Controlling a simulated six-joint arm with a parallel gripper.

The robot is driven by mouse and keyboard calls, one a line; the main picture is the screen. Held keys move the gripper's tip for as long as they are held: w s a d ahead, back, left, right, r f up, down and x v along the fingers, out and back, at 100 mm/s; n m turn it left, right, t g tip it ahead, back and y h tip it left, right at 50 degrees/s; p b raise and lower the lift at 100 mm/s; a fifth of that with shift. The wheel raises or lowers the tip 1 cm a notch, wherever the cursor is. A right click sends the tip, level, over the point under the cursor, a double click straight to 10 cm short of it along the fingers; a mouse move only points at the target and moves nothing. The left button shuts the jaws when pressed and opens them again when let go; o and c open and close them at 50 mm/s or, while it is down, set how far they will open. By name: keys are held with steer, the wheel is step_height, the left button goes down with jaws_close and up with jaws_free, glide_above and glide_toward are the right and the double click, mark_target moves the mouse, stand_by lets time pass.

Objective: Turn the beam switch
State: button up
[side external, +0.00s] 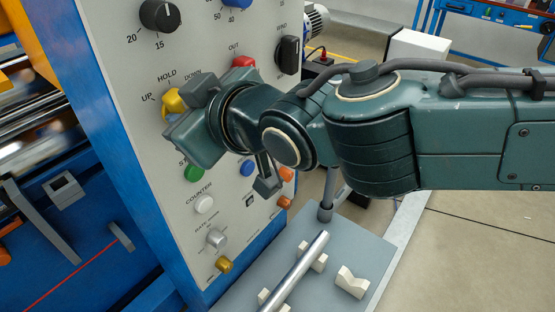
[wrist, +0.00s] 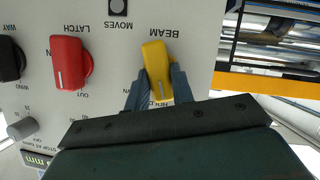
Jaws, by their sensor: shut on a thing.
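The beam switch is a yellow knob (wrist: 156,66) on the grey control panel. In the wrist view, which is upside down, the word BEAM is above it and a partly covered HOLD label lies by its marked end. In the side view the yellow knob (side external: 172,102) shows at the panel's left, near the UP, HOLD and DOWN labels, partly hidden by my gripper (side external: 182,112). My gripper (wrist: 159,84) has one finger on each side of the knob and is shut on it.
The red latch switch (wrist: 68,62) is beside the beam switch, with a black knob (wrist: 9,58) beyond. Coloured buttons, such as the green one (side external: 194,173), sit lower on the panel. A metal rod (side external: 297,270) and pale V-blocks (side external: 351,283) are on the plate below.

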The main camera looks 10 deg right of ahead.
steer(key=shift+n, duration=0.4)
steer(key=shift+t, duration=0.3)
steer(key=o, duration=1)
